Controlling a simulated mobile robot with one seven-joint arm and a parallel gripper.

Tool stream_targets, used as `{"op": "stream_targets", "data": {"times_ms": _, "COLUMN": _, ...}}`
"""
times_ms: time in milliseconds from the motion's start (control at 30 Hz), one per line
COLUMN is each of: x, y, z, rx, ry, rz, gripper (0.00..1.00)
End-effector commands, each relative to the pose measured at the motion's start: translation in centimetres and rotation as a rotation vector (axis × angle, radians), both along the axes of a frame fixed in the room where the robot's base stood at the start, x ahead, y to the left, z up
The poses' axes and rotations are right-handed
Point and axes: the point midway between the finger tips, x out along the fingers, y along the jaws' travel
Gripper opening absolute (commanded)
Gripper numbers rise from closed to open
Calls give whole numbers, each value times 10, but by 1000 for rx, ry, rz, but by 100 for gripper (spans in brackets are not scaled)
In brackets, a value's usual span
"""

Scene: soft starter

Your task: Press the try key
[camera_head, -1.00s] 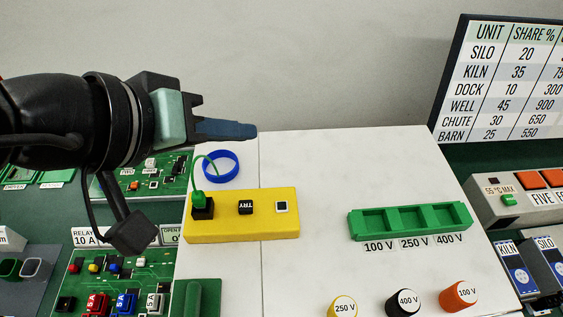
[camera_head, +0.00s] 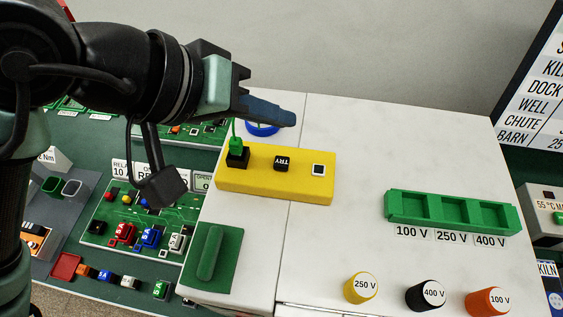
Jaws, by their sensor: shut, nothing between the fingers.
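The try key (camera_head: 283,162) is a small black key with white letters. It sits in the middle of a yellow block (camera_head: 275,187) on the white worktop. To its left on the block is a black socket with a green plug and green wire (camera_head: 236,146); to its right is a small white-and-black square (camera_head: 318,170). My gripper (camera_head: 292,118) is shut and empty. It points right, above and behind the yellow block, apart from the key. It partly hides a blue ring (camera_head: 262,129).
A green three-slot tray (camera_head: 452,227) labelled 100 V, 250 V and 400 V is at right. Yellow (camera_head: 361,287), black (camera_head: 426,295) and orange (camera_head: 488,301) knobs stand in front. A green block with a raised bar (camera_head: 212,257) is front left. Circuit boards lie left. The worktop's middle is clear.

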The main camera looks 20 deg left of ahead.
Motion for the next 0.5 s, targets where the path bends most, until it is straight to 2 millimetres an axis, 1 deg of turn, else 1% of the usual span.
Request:
{"op": "stream_targets", "data": {"times_ms": 33, "x": 0, "y": 1, "z": -14, "rx": 2, "ry": 0, "rz": 2, "gripper": 0}}
{"op": "stream_targets", "data": {"times_ms": 233, "x": 0, "y": 1, "z": -43, "rx": 1, "ry": -1, "rz": 3, "gripper": 0}}
{"op": "stream_targets", "data": {"times_ms": 400, "x": 0, "y": 0, "z": -60, "rx": -2, "ry": -2, "rz": -1, "gripper": 0}}
{"op": "stream_targets", "data": {"times_ms": 500, "x": 0, "y": 0, "z": -63, "rx": 0, "ry": -1, "rz": 1, "gripper": 0}}
